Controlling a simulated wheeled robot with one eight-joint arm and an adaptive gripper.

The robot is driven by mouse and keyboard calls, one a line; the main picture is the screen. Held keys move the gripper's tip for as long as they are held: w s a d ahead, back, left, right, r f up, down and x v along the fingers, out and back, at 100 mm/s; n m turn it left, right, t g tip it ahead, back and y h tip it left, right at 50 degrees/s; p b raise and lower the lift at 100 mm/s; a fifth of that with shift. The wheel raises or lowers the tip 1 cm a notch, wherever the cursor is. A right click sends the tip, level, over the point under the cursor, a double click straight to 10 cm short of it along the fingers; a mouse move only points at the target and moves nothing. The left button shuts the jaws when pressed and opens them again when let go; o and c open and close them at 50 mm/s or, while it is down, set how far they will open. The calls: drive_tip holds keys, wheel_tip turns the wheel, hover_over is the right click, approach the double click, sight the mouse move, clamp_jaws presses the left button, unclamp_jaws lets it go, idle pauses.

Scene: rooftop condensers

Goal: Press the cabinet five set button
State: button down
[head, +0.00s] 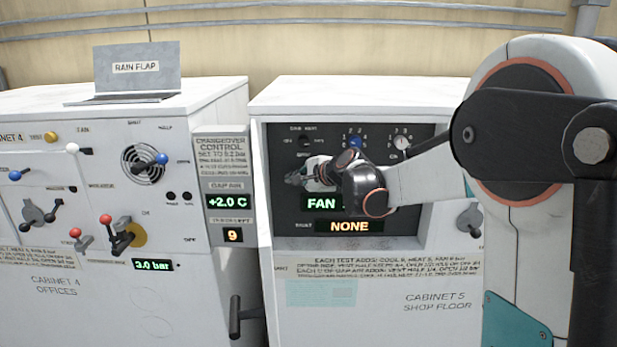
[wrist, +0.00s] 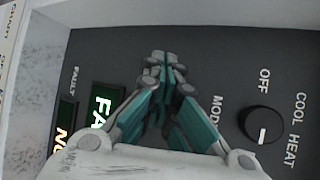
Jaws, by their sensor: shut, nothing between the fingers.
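Cabinet five (head: 350,300), labelled "CABINET 5 SHOP FLOOR", stands at centre right with a dark recessed control panel (head: 285,215). My gripper (head: 296,179) is at the left part of this panel in the head view. In the wrist view my gripper (wrist: 160,62) is shut and empty, its fingertips together over the dark panel; I cannot tell whether they touch it. No set button can be made out; it may be hidden behind my gripper or arm. A green "FAN" display (head: 321,203) and an orange "NONE" display (head: 349,226) are lit below my gripper.
A black knob (wrist: 262,124) marked "OFF", "COOL", "HEAT" is beside my gripper. A blue knob (head: 355,143) and a white knob (head: 402,143) sit along the panel top. Cabinet four (head: 150,290) stands left, with protruding levers. A black handle (head: 236,316) sticks out between the cabinets.

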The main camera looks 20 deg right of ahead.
drive_tip(key=shift+w+d, duration=0.1)
drive_tip(key=shift+w, duration=0.1)
drive_tip(key=shift+s, duration=0.15)
idle(0.3)
drive_tip(key=shift+s+a, duration=0.35)
drive_tip(key=shift+s, duration=0.55)
drive_tip(key=s, duration=0.1)
drive_tip(key=s+a, duration=0.1)
drive_tip(key=s, duration=0.2)
drive_tip(key=shift+s+a, duration=0.3)
drive_tip(key=shift+s, duration=0.05)
drive_tip(key=shift+f, duration=0.1)
